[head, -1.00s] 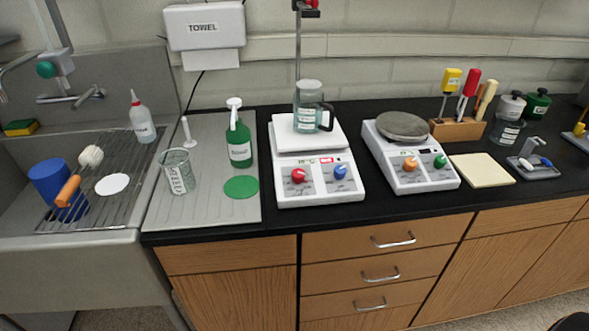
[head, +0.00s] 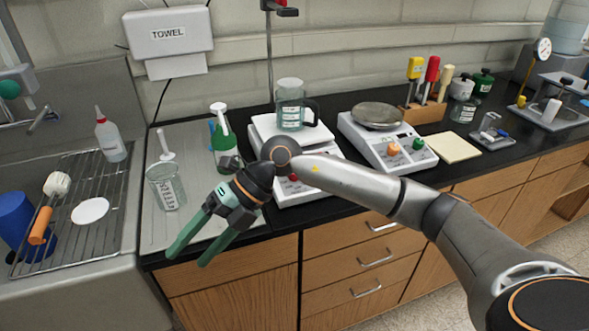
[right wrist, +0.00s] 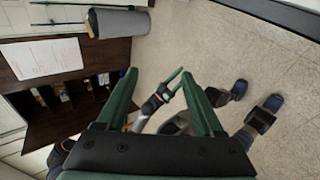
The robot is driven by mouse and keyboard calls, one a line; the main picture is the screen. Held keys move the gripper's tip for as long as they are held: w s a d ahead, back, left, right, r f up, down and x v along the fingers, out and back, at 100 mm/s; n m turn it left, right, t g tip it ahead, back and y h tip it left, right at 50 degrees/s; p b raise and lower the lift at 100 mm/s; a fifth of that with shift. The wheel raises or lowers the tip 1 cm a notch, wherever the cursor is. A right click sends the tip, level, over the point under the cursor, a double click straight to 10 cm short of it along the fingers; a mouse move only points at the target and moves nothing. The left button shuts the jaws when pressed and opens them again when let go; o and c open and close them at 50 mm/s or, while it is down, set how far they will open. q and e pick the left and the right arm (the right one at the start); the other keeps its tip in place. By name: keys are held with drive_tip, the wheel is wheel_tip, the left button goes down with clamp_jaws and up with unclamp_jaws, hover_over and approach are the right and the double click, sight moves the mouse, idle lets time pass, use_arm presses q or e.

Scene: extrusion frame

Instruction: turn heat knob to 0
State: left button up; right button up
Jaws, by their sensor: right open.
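The white hot plate stirrer (head: 325,147) stands on the black counter with a lidded, handled beaker (head: 290,108) on its top plate. Its red knob (head: 293,178) is only partly seen past my right arm, and its blue knob is hidden behind that arm. I cannot tell which knob is for heat or read its setting. My right gripper (head: 188,257) is open and empty, in front of the counter's edge and left of the hot plate, apart from it. Its open fingers also show in the right wrist view (right wrist: 160,77). What looks like my left gripper (right wrist: 173,82) is small there, its jaws unclear.
A second device with a round grey plate (head: 377,115) has orange and green knobs. Left of the hot plate are a green spray bottle (head: 225,150) and a glass beaker (head: 166,186). A tool block (head: 422,112) and yellow pad (head: 453,147) lie right.

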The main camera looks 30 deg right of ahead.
drive_tip(key=w+d+r+m+t+h, duration=0.1)
drive_tip(key=w+d+r+m+h, duration=0.2)
drive_tip(key=d, duration=0.6)
drive_tip(key=w+d+r+t+h, duration=0.25)
drive_tip(key=d+h, duration=0.25)
drive_tip(key=d, duration=0.3)
drive_tip(key=w+d+r+m+t+h, duration=0.15)
drive_tip(key=d+r+h, duration=0.25)
drive_tip(key=d, duration=0.5)
drive_tip(key=shift+g, duration=0.5)
drive_tip(key=p+x, duration=0.2)
drive_tip(key=x, duration=1)
drive_tip(key=shift+s+a+f, duration=0.1)
drive_tip(key=shift+f, duration=0.3)
clamp_jaws()
